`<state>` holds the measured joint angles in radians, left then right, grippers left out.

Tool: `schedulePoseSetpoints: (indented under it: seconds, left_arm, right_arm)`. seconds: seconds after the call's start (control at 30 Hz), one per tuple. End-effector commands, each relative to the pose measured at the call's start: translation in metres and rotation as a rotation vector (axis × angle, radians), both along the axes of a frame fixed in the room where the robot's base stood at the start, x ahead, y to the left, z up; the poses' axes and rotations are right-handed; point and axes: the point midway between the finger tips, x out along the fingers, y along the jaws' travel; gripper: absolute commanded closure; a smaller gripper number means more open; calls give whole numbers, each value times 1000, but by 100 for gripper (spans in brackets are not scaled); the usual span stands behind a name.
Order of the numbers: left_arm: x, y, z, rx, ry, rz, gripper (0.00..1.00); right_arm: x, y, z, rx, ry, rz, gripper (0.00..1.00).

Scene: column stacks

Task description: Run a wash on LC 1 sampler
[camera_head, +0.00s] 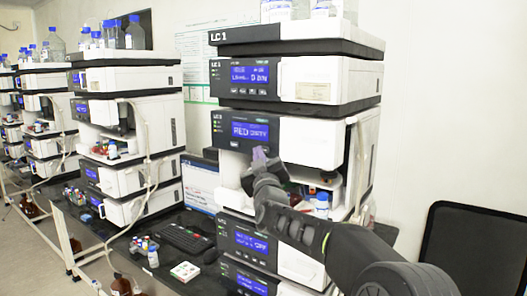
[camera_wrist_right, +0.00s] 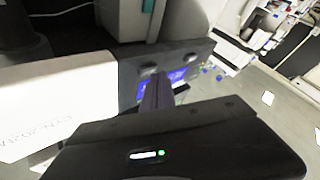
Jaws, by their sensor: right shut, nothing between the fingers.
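The LC 1 stack (camera_head: 213,38) stands in the middle of the head view. Its second module, the sampler (camera_head: 310,140), has a dark front panel with a lit blue screen (camera_head: 241,130) showing white text, apparently "RED DIRTY". My right gripper (camera_head: 258,154) is shut and empty, its purplish fingertips just below and right of that screen. In the right wrist view the shut fingers (camera_wrist_right: 155,92) point at a dark panel with a blue screen (camera_wrist_right: 180,77), partly hidden behind them. I cannot tell whether they touch it. My left gripper is not in view.
An open bay with vials and bottles (camera_head: 322,204) lies under the sampler, behind my right arm. More modules (camera_head: 250,241) sit below. Similar stacks (camera_head: 125,130) stand to the left. A keyboard (camera_head: 187,237) and a vial rack (camera_head: 144,250) lie on the dark bench.

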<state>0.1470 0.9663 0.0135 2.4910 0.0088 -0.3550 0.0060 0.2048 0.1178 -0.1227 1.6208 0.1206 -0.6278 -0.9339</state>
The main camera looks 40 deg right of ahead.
Motion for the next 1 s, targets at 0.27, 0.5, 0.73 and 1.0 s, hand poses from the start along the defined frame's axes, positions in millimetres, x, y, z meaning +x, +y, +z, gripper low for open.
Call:
schedulePoseSetpoints:
  seconds: [0.27, 0.5, 0.73, 1.0]
  left_arm:
    - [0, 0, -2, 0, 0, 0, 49]
    - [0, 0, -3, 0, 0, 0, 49]
    - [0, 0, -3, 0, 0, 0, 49]
    - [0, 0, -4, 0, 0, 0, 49]
  right_arm:
    - [1, -3, 0, 0, 0, 0, 100]
    - [2, -6, -1, 1, 1, 0, 100]
    - [2, -8, 0, 0, -1, -1, 100]
    - [2, -6, 0, 0, 0, 0, 100]
